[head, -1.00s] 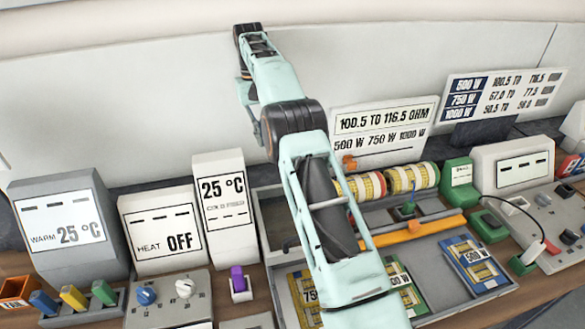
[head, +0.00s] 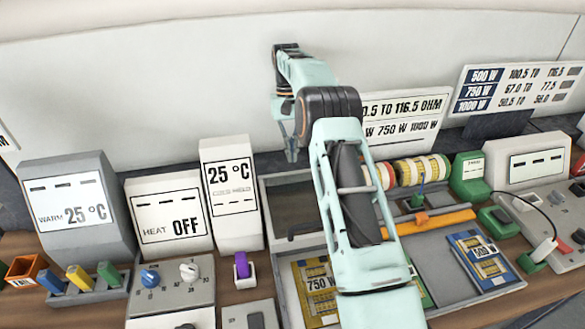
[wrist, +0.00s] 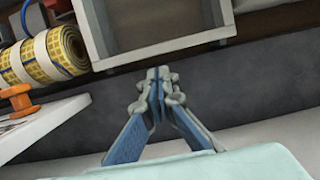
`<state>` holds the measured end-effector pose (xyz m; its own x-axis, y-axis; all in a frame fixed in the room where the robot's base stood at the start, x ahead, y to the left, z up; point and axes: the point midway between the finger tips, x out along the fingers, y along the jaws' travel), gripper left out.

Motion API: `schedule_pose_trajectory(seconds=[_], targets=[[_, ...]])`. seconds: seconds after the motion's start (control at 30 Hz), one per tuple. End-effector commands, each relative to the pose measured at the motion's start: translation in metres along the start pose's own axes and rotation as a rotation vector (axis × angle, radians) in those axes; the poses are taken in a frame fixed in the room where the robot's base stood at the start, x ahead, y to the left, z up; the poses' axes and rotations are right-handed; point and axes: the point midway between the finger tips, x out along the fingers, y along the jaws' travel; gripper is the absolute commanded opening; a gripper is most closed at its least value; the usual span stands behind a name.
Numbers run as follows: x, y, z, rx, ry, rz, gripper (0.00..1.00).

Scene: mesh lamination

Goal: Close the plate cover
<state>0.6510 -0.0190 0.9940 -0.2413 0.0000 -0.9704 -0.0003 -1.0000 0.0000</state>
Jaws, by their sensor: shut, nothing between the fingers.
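A grey, open-topped box with a raised rim (head: 268,217) stands in the middle of the bench, with a dark bar-like handle (head: 302,229) at its front. I take this to be the plate unit; I cannot tell which part is the cover. Its pale frame (wrist: 160,60) also shows at the top of the wrist view. My gripper (head: 291,156) points down behind the box's back edge, near the wall. In the wrist view my gripper (wrist: 158,78) is shut and empty, its tips close to the frame's edge; contact cannot be told. My arm hides the box's right part.
Yellow rolls (head: 420,169) and an orange bar (head: 435,221) lie to the right. A white sign (head: 405,120) stands behind them. Display boxes (head: 228,192) stand close on the left. Packets (head: 478,258) lie in the front tray. A dark strip (wrist: 240,85) behind the box is clear.

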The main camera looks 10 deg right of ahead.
Motion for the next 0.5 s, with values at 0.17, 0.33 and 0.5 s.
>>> schedule_pose_trajectory(seconds=[0.17, 0.33, 0.5], targets=[[0.023, 0.000, 0.001, 0.001, -0.004, 0.000, 0.00], [0.039, 0.000, 0.001, 0.001, -0.003, 0.000, 0.00], [0.044, 0.000, 0.000, 0.001, 0.000, 0.000, 0.00]])
